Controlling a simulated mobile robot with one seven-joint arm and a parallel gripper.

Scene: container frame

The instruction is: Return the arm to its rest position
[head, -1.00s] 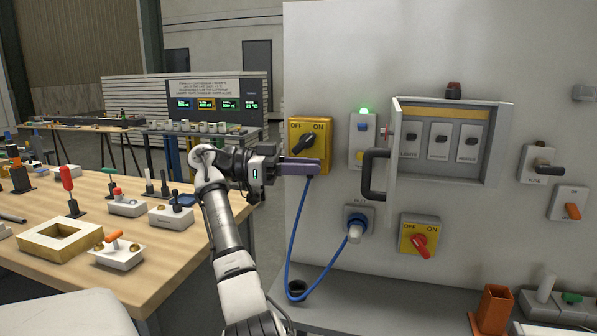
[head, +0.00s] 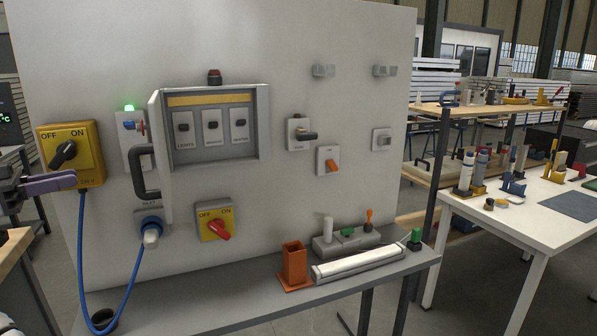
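My gripper (head: 66,181) shows at the left edge of the head view, with its purple-grey finger pointing right. It overlaps the lower part of the yellow OFF/ON switch box (head: 83,134) in the picture, below its black knob. I cannot tell whether it touches the box. I see the fingers from the side, so their gap is hidden, and nothing held can be made out. Most of my arm is out of view to the left.
An open panel box (head: 264,120) with a black door handle (head: 141,172) stands out from the board. A blue cable (head: 84,270) hangs below the gripper. A grey shelf (head: 200,300) carries an orange holder (head: 294,265). A white table (head: 540,215) stands at right.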

